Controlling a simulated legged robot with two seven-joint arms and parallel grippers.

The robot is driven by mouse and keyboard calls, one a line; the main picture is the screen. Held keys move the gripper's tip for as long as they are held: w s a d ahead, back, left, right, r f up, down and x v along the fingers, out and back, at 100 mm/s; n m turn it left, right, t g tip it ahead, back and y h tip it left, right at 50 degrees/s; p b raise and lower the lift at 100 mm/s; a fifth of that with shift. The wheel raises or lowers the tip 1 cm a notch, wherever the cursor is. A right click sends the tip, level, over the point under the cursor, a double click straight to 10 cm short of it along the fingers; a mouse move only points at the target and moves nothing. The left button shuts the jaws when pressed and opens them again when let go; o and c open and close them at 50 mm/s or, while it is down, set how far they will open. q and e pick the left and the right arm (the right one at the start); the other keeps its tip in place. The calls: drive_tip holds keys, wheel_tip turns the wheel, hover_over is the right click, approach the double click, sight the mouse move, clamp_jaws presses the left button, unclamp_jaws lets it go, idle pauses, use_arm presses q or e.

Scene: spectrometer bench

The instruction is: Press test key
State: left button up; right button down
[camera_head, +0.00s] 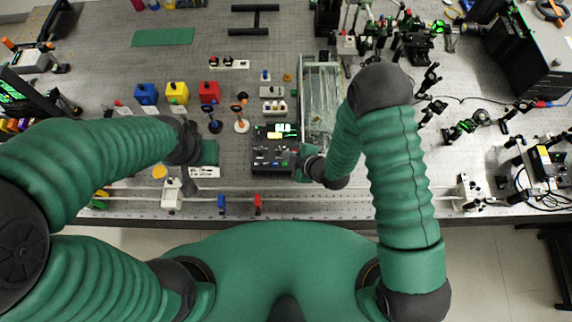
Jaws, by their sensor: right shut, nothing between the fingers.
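A small black instrument (272,158) stands near the front edge of the bench, with a lit green and yellow display (276,132) at its back and small keys on its top. Which key is the test key is too small to tell. My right gripper (298,164) is shut and empty at the right side of the instrument. Whether it touches the instrument or a key cannot be told. My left gripper (188,183) is left of the instrument, apart from it, mostly hidden by its wrist; its fingers are too unclear to judge.
A clear-lidded case (321,98) lies just behind my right wrist. Blue (147,94), yellow (177,92) and red (209,92) blocks stand at the back left. Optical mounts (467,128) crowd the right side.

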sight(286, 165)
drive_tip(key=f+b, duration=0.2)
drive_tip(key=f, duration=0.1)
drive_tip(key=shift+a+f, duration=0.15)
drive_tip(key=shift+a, duration=0.05)
drive_tip(key=shift+a+f+b, duration=0.1)
drive_tip(key=shift+f+b, duration=0.2)
drive_tip(key=shift+f, duration=0.05)
drive_tip(key=shift+a+f, duration=0.1)
drive_tip(key=shift+a, duration=0.05)
drive_tip(key=shift+d, duration=0.3)
drive_tip(key=shift+a, duration=0.2)
drive_tip(key=shift+d, duration=0.15)
idle(0.7)
drive_tip(key=shift+f+b, duration=0.3)
drive_tip(key=shift+b, duration=0.15)
